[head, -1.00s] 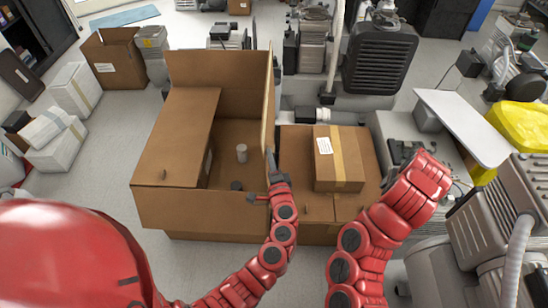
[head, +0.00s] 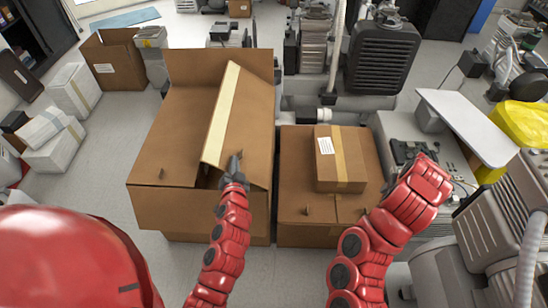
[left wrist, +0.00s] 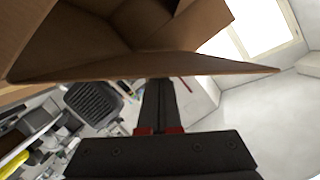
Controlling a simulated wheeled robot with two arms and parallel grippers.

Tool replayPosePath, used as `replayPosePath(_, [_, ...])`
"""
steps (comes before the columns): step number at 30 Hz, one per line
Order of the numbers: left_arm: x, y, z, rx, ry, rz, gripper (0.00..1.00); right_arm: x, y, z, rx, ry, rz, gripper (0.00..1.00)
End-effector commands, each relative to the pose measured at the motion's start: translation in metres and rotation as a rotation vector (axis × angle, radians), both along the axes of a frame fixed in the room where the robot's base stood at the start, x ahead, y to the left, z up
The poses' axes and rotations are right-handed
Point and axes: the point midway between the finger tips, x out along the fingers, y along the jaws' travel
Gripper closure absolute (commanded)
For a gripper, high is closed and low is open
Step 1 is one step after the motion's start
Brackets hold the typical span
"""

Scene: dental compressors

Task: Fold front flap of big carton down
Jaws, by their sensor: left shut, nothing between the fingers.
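The big brown carton (head: 195,208) stands on the floor left of centre in the head view. Its left flap (head: 180,135) lies folded inward over the opening. Its back flap (head: 205,66) stands up. Its right flap (head: 245,120) leans inward over the opening, with its pale edge slanting up. My left gripper (head: 235,160) is shut and empty at the near end of this right flap. In the left wrist view the shut fingers (left wrist: 160,100) are just below a cardboard edge (left wrist: 150,70). My right arm shows, but its gripper cannot be made out.
A lower carton (head: 305,228) with a small taped box (head: 340,160) on top stands right of the big carton. An open carton (head: 115,60) and white boxes (head: 55,150) are at the left. Compressors crowd the back and right. Floor is clear left of the big carton.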

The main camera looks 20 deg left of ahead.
Motion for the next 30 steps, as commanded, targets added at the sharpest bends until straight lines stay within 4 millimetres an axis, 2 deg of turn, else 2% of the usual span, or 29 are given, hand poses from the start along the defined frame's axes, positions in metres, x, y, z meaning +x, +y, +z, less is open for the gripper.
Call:
replayPosePath(3, [-0.004, 0.013, -0.012, -0.107, -0.027, 0.007, 1.0, 0.0, 0.0, 0.004, 0.0, 0.0, 0.0, 1.0])
replayPosePath(12, [-0.008, 0.03, -0.046, -0.361, -0.104, 0.003, 1.0, 0.0, 0.0, 0.005, 0.0, 0.0, 0.0, 1.0])
replayPosePath(21, [-0.01, 0.036, -0.073, -0.367, -0.105, 0.001, 1.0, 0.0, 0.0, -0.003, 0.0, 0.0, 0.0, 1.0])
replayPosePath(30, [-0.01, 0.038, -0.083, -0.363, -0.104, 0.001, 1.0, 0.0, 0.0, -0.007, 0.0, 0.0, 0.0, 1.0])
